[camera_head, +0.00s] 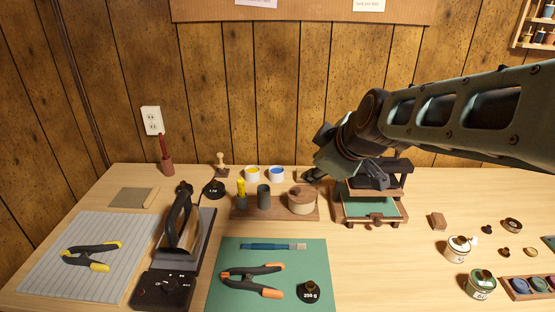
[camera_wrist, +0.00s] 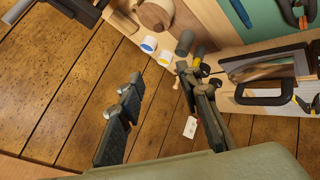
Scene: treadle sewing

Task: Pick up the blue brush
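The blue brush (camera_head: 272,246) lies flat on the green mat (camera_head: 228,282), near its back edge, with its pale end to the right. In the wrist view a blue strip at the top right (camera_wrist: 242,13) appears to be part of it. My gripper (camera_wrist: 162,80) is open, with nothing between its fingers. In the head view it is up behind the wooden holder, right of the brush and well away from it; its fingers are partly hidden.
An orange-tipped clamp (camera_head: 252,279) and a dark 200 g weight (camera_head: 310,291) share the mat. Behind the brush stands a wooden holder (camera_head: 275,213) with cups and a round box. A dark iron-like tool (camera_head: 182,225) stands left. Bare table lies to the mat's right.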

